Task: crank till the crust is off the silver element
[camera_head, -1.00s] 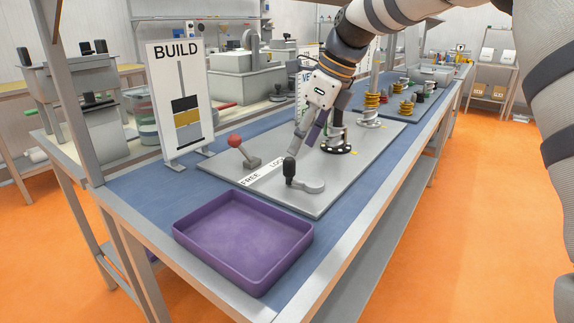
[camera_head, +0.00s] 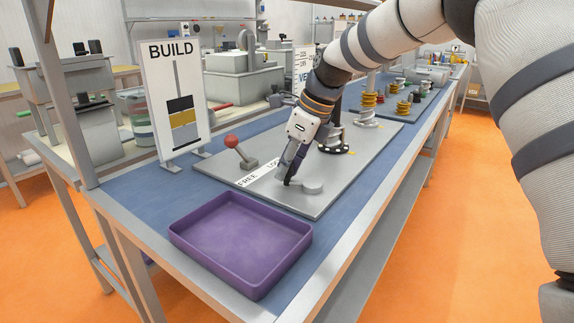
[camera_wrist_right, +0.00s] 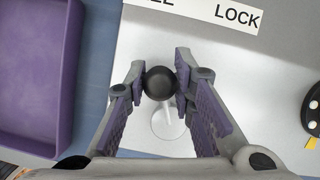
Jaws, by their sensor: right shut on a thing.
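My right gripper (camera_head: 288,178) is at the crank on the grey plate, its fingers pointing down. In the right wrist view the right gripper (camera_wrist_right: 160,80) has its two purple-padded fingers on either side of the crank's black knob (camera_wrist_right: 160,84), shut on it. The crank's round grey hub (camera_head: 312,187) lies flat on the plate, and it also shows below the knob in the wrist view (camera_wrist_right: 168,124). Farther back, a post carries gold rings (camera_head: 369,99) over a silver coiled piece (camera_head: 366,121). I cannot make out any crust on it. My left gripper is not in view.
A purple tray (camera_head: 184,237) stands empty at the front of the bench. A red-knobbed lever (camera_head: 232,142) stands by the FREE/LOCK label (camera_head: 262,172). The BUILD sign (camera_head: 175,100) is at left. A black-and-silver part (camera_head: 334,146) stands behind my gripper.

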